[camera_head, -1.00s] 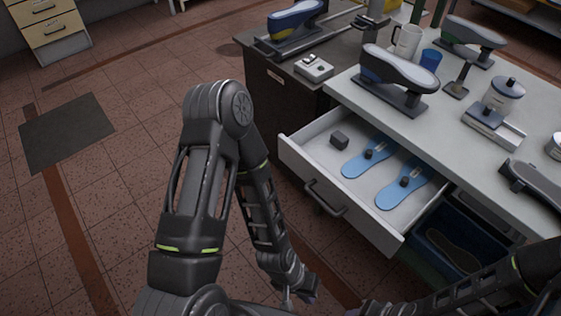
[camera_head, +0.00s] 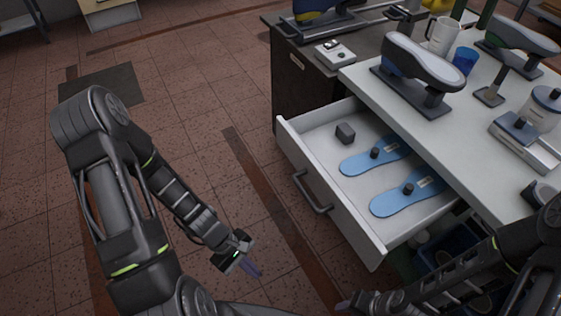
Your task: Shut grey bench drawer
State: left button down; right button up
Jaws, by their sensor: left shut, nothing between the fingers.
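The grey bench drawer (camera_head: 340,205) stands pulled out from under the light grey bench top (camera_head: 440,130). A dark bar handle (camera_head: 312,192) is on its front panel. Inside lie two blue insoles (camera_head: 408,196), each with a small dark piece on it, and a dark grey block (camera_head: 345,133). My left gripper (camera_head: 255,268) is shut and empty, in front of the drawer and to its left, apart from the handle. My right gripper (camera_head: 343,305) shows only in part at the bottom edge, below the drawer's near corner; its jaws are not clear.
A darker bench (camera_head: 300,85) adjoins at the back left. The tiled floor left of the drawer is clear.

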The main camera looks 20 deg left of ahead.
aim_at(291, 150)
pick_arm(q)
jog(key=w+a+r+n+t+h+b, duration=0.2)
jog(key=w+a+r+n+t, duration=0.3)
jog(key=r, duration=0.5)
jog(key=w+a+r+n+t+h+b, duration=0.2)
jog(key=w+a+r+n+t+h, duration=0.2)
jog(key=w+r+n+t, duration=0.4)
notch_tip(291, 150, up, 2)
jog(key=shift+w+a+r+n+t, duration=0.15)
jog(key=shift+w+a+n+t, duration=0.3)
jog(key=shift+w+a, duration=0.45)
jog(key=x, duration=1.4)
jog(key=shift+w+d, duration=0.1)
